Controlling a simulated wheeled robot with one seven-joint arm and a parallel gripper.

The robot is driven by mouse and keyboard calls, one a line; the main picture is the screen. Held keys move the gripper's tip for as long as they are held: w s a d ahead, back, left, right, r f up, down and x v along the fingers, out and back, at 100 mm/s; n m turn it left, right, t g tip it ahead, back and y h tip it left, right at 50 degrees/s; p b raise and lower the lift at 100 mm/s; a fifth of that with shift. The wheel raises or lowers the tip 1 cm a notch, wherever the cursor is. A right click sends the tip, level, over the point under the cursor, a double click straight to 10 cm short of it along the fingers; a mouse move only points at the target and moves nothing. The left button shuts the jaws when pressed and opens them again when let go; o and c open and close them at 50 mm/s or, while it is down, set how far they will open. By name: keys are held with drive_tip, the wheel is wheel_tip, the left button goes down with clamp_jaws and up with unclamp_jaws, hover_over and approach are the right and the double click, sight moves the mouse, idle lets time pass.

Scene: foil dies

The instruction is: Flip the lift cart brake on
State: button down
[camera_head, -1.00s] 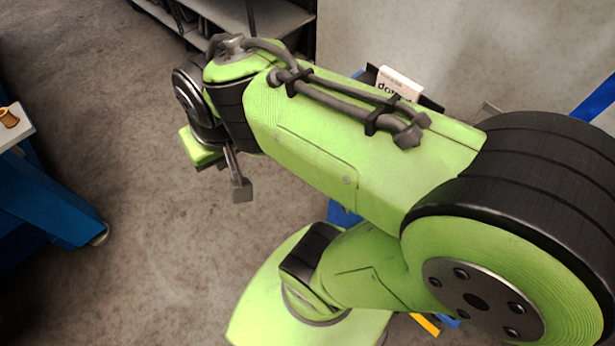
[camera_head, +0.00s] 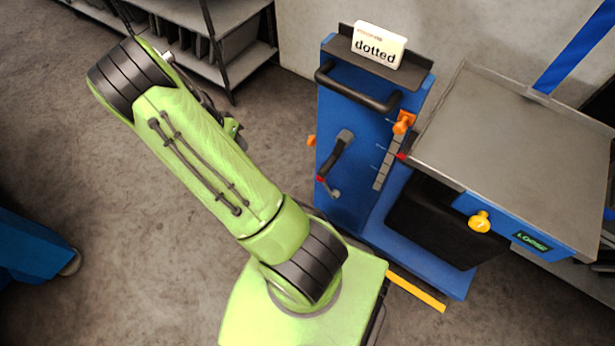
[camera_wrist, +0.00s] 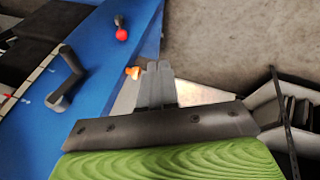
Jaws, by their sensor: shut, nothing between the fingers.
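The lift cart (camera_head: 340,100) is a blue column with a grey platform (camera_head: 510,140) at right. Its face carries a black crank handle (camera_head: 337,152), which also shows in the wrist view (camera_wrist: 66,82). Below the crank is a small lever with a red knob (camera_head: 320,179); the red knob is clear in the wrist view (camera_wrist: 121,34). An orange knob (camera_head: 311,141) sits on the column's left edge. No label shows which part is the brake. My gripper (camera_wrist: 158,66) is shut and empty, its fingertips close to the orange knob in the picture; contact cannot be told. My arm mostly hides it in the head view.
The column has a black push bar (camera_head: 358,92), another orange knob (camera_head: 403,123) and a "dotted" box (camera_head: 379,45) on top. A yellow knob (camera_head: 480,222) is on the platform's front. A shelf rack (camera_head: 200,25) stands behind.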

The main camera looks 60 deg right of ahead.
drive_tip(key=s+d+f+m+g+b, duration=0.1)
drive_tip(key=s+d+f, duration=0.2)
drive_tip(key=f, duration=0.4)
drive_tip(key=s+d+f+m+g+h+b, duration=0.1)
drive_tip(key=s+d+f+m+g, duration=0.1)
drive_tip(key=f, duration=0.6)
drive_tip(key=shift+s+d+h, duration=0.3)
drive_tip(key=shift+s+d, duration=0.35)
drive_tip(key=shift+d, duration=0.45)
drive_tip(key=s+d+f+b, duration=0.3)
drive_tip(key=s+d+f, duration=0.1)
drive_tip(key=s+f, duration=0.3)
drive_tip(key=shift+s+d, duration=0.15)
drive_tip(key=shift+s, duration=0.75)
